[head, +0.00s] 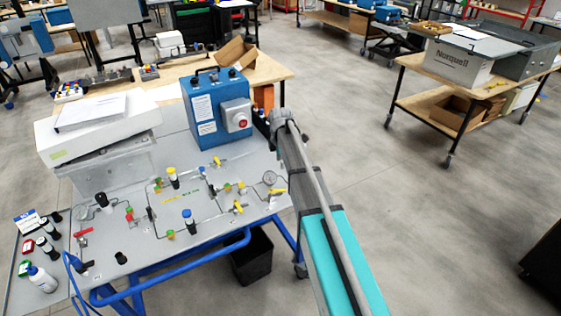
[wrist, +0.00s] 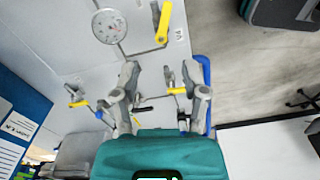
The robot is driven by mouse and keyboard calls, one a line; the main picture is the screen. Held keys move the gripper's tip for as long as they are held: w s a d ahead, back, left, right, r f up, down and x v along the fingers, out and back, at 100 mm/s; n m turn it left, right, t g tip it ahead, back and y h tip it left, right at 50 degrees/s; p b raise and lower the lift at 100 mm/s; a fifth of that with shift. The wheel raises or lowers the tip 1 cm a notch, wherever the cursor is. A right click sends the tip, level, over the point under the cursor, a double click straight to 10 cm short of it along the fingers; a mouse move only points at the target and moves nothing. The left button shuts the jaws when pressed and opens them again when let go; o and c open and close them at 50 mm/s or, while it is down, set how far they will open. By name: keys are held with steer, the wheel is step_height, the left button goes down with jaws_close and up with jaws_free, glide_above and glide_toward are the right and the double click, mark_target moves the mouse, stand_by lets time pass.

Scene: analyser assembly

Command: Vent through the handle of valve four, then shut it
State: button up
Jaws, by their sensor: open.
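The valve four handle (wrist: 163,24) is a yellow lever beside a printed V4 label (wrist: 180,35), ahead of my gripper in the wrist view. In the head view, a yellow lever (head: 277,191) below the round gauge appears to be the same handle. My gripper (wrist: 158,72) is open, with a finger on each side and nothing held. Another yellow lever (wrist: 176,91) shows in the gap between the fingers, lower on the panel. My gripper is apart from the V4 handle. In the head view, my arm's end is above the panel's right edge, and its fingertips cannot be made out.
The round gauge (wrist: 109,26) sits beside V4, joined by thin pipe. The grey panel (head: 140,235) carries several other valves and knobs. A blue box with a red button (head: 215,108) stands behind. A blue frame rail (head: 190,262) runs along the front; open floor lies right.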

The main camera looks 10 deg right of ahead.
steer(key=s+f+m+b, duration=0.3)
steer(key=s+m, duration=0.3)
steer(key=s, duration=0.3)
steer(key=s+f+m+b, duration=0.4)
steer(key=s+m, duration=0.2)
steer(key=s, duration=0.4)
steer(key=s+f+m+b, duration=0.3)
steer(key=s+m+b, duration=0.1)
steer(key=s+m, duration=0.3)
steer(key=shift+s+f, duration=0.3)
steer(key=shift+s, duration=0.9)
steer(key=shift+a, duration=0.1)
